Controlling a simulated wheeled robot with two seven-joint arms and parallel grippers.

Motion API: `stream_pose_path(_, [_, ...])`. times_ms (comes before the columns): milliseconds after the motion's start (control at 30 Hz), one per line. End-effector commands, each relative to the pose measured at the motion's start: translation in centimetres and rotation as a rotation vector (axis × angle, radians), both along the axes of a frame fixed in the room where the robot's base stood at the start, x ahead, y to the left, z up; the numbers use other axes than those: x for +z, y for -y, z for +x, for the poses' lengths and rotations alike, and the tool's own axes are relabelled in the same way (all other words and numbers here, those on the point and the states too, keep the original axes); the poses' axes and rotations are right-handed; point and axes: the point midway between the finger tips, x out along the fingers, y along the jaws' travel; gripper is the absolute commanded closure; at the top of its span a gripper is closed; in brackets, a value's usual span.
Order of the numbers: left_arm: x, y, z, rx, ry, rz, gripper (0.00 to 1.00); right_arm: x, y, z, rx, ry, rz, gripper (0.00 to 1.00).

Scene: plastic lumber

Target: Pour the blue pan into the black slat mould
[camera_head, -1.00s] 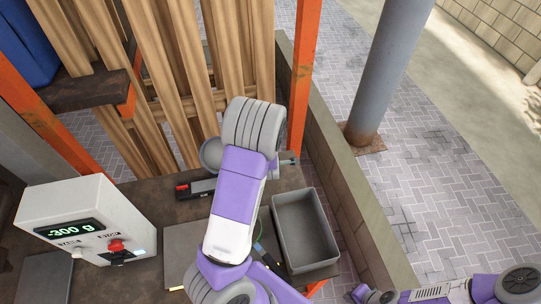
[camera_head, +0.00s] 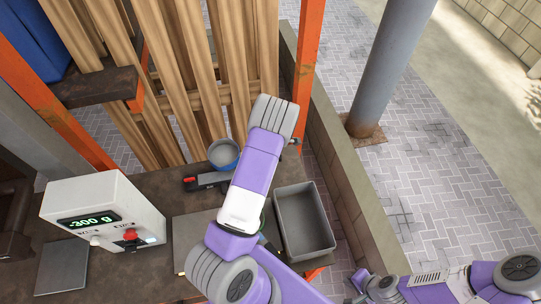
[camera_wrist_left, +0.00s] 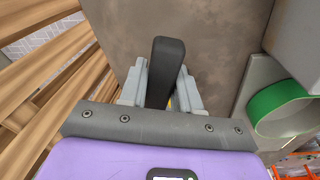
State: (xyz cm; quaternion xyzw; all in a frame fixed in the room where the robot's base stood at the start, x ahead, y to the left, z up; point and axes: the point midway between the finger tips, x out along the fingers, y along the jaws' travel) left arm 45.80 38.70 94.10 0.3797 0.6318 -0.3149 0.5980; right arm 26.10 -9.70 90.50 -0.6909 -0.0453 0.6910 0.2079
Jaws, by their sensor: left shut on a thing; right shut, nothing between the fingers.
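The blue pan (camera_head: 223,153) shows left of my left wrist in the head view, in front of the wooden boards. My left arm covers its handle side. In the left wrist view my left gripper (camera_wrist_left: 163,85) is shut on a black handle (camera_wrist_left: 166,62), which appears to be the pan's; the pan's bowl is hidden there. My right gripper (camera_head: 364,284) is shut and empty at the lower right.
A white scale box (camera_head: 103,214) reading -300 g stands at left, beside a grey plate (camera_head: 63,268). A grey tray (camera_head: 303,222) sits right of my left arm. An orange post (camera_head: 304,75) rises behind.

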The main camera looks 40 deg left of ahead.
Motion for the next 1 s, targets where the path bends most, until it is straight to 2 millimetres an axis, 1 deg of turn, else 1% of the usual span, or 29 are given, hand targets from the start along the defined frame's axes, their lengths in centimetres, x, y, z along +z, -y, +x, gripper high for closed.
stream_pose_path(200, [-0.2, -0.1, 0.1, -0.001, -0.043, -0.024, 1.00, -0.1, 0.0, 0.0, 0.000, 0.000, 0.000, 1.00])
stream_pose_path(600, [0.0, 0.0, 0.1, 0.000, -0.045, -0.026, 1.00, 0.1, 0.0, 0.0, 0.000, 0.000, 0.000, 1.00])
stream_pose_path(767, [1.1, 0.0, 0.1, -0.001, -0.044, -0.025, 1.00, 0.8, 0.0, 0.0, 0.000, 0.000, 0.000, 1.00])
stream_pose_path(1000, [3.6, 0.0, 0.1, -0.001, -0.044, -0.026, 1.00, 2.4, 0.0, 0.0, 0.000, 0.000, 0.000, 1.00])
